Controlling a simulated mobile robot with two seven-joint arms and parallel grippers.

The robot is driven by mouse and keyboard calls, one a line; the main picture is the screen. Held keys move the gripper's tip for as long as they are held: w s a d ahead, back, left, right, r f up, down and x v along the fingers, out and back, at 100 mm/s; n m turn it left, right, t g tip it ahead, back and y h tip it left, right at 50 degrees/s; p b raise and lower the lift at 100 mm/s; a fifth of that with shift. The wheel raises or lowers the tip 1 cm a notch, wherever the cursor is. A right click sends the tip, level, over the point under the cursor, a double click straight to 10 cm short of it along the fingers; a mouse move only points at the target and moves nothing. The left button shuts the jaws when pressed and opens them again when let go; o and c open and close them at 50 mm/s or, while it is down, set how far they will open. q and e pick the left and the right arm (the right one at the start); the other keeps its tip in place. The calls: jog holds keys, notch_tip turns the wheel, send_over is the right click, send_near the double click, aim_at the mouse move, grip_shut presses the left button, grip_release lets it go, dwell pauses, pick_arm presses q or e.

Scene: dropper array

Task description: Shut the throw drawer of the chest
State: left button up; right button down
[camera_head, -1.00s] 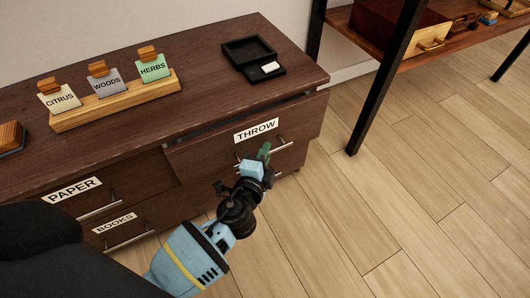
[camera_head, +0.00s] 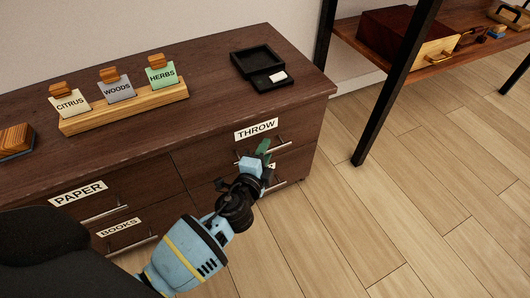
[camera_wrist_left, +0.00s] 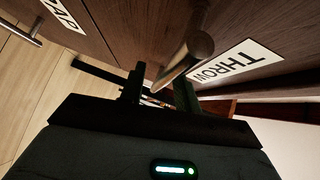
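The dark brown chest (camera_head: 120,145) stands against the wall. Its throw drawer (camera_head: 215,160), at the upper right of the front, looks flush with the chest, with no gap visible at its top edge. The THROW label (camera_head: 256,129) also shows in the left wrist view (camera_wrist_left: 235,62). My left gripper (camera_head: 262,155) is in front of this drawer at its bar handle (camera_head: 284,144). In the left wrist view, the fingers (camera_wrist_left: 160,92) are apart, with the handle (camera_wrist_left: 190,55) by the gap between them. Whether they touch it is unclear. My right gripper is out of view.
On the chest top are a wooden rack (camera_head: 125,108) with labelled cards, a black tray (camera_head: 255,62) and a wooden block (camera_head: 14,140). The paper drawer (camera_head: 130,188) looks shut. A black-legged shelf (camera_head: 390,80) stands at right; the floor before it is clear.

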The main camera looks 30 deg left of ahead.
pick_arm(q)
jog(key=shift+s, duration=0.1)
jog(key=s+r+p, duration=0.1)
jog(key=s, duration=0.6)
jog(key=shift+s+d+p, duration=0.25)
jog(key=shift+d+p, duration=0.15)
jog(key=shift+d, duration=0.05)
jog(key=shift+r, duration=0.1)
